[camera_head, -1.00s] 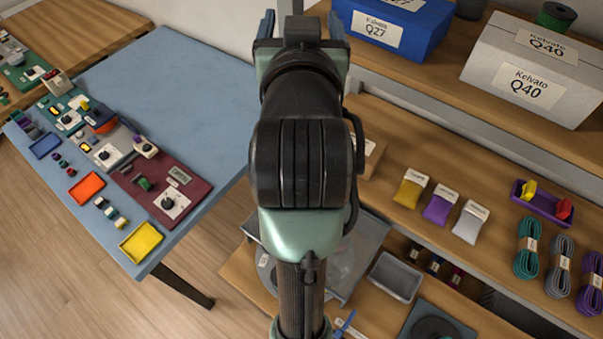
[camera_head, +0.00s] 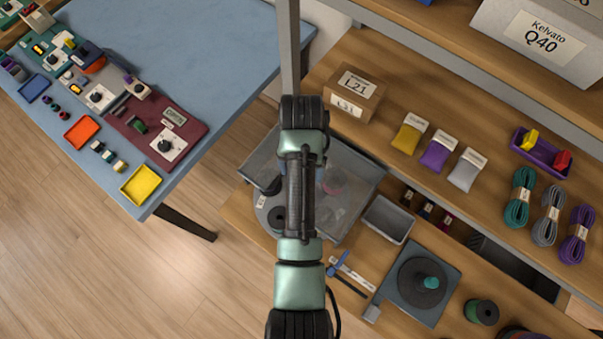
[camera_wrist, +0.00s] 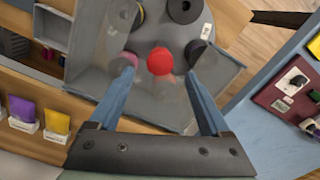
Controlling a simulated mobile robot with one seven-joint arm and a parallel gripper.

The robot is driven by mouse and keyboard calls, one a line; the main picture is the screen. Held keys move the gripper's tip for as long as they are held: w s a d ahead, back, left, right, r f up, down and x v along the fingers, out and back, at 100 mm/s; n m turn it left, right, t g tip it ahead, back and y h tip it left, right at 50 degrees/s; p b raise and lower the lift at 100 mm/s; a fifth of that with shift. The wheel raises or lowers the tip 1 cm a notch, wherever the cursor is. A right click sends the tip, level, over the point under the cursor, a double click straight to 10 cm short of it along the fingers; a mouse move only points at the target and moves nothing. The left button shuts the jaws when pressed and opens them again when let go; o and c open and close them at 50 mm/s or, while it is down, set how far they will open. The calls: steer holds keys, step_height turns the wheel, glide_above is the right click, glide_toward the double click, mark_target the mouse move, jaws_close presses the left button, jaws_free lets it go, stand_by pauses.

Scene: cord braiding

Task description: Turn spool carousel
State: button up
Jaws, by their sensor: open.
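The spool carousel is a grey round disc (camera_wrist: 160,30) with a red knob (camera_wrist: 160,61) at its middle and several spools around it, among them a black-cored spool (camera_wrist: 185,9). A clear, see-through panelled cover (camera_wrist: 92,85) stands around part of it. My gripper (camera_wrist: 161,75) is open and empty in the wrist view. Its two blue fingers lie left and right of the red knob in the picture, and I cannot tell the height gap. In the head view, my arm hides the knob and most of the carousel (camera_head: 268,207), and my gripper is hidden too.
A grey tray (camera_head: 388,218) sits right of the cover, with a turntable-like pad (camera_head: 400,297) below it. An L21 box (camera_head: 354,96) and a grey upright post (camera_head: 289,50) stand behind. A blue worktable (camera_head: 215,60) is at left, with floor between.

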steer(key=shift+f, duration=2.7)
steer(key=shift+c, duration=0.3)
jaws_close()
